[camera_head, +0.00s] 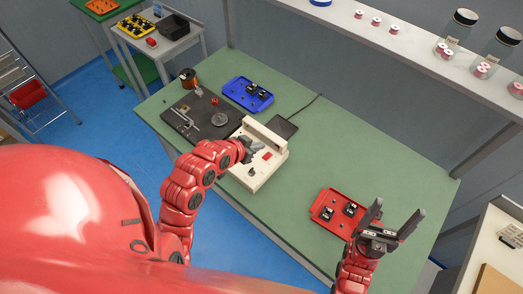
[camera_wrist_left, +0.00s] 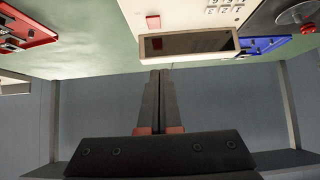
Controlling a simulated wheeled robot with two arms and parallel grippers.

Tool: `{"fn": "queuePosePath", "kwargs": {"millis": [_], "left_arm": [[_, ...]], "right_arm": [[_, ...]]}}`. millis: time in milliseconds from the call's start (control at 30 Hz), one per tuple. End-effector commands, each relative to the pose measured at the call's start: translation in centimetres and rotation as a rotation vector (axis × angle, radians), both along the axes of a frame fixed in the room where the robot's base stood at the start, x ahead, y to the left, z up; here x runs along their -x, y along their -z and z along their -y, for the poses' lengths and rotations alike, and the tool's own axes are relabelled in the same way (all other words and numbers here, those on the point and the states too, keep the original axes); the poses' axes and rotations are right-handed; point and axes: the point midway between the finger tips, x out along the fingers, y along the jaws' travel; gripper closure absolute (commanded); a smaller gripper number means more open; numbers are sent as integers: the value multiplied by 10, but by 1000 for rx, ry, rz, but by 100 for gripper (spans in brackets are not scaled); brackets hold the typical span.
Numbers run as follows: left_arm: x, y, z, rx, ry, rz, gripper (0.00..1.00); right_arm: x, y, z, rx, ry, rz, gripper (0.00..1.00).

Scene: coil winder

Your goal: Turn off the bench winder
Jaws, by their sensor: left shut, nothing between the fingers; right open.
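The bench winder's cream control box (camera_head: 275,146) stands on the green bench, with a red switch (camera_head: 267,156) and a dark knob on its top. In the left wrist view the box (camera_wrist_left: 190,14) is at the top, with a lit red switch (camera_wrist_left: 153,22), a keypad and a dark display window (camera_wrist_left: 188,43). My left gripper (camera_head: 246,152) is shut and empty, over the box at its left side, covering part of its top. Its closed fingers show in the left wrist view (camera_wrist_left: 160,74), pointing toward the display. My right gripper (camera_head: 392,217) is open and empty near the red tray.
A black plate (camera_head: 180,124) with winding parts lies left of the box. A blue tray (camera_head: 240,88) and a red tray (camera_head: 330,222) hold dark parts. A copper wire spool (camera_head: 188,77) stands behind. A shelf with jars overhangs the back. Bench between box and red tray is clear.

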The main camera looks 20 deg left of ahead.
Motion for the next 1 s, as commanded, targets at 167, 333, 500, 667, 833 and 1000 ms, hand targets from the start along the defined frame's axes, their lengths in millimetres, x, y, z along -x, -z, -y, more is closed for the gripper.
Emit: {"fn": "queuePosePath", "kwargs": {"millis": [167, 333, 500, 667, 833, 1000], "left_arm": [[14, -28, -7, -2, -4, 3, 100], [22, -35, -9, -1, -2, 1, 100], [24, -35, -9, -1, 0, 2, 100], [23, -35, -9, -1, 0, 2, 100], [23, -35, -9, -1, 0, 2, 100], [23, -35, -9, -1, 0, 2, 100]], "right_arm": [[0, -7, 0, 0, 0, -1, 19], [0, -15, 0, 0, 0, 0, 19], [0, -15, 0, 0, 0, 0, 19], [0, -15, 0, 0, 0, 0, 19], [0, -15, 0, 0, 0, 0, 19], [0, -15, 0, 0, 0, 0, 19]]}}
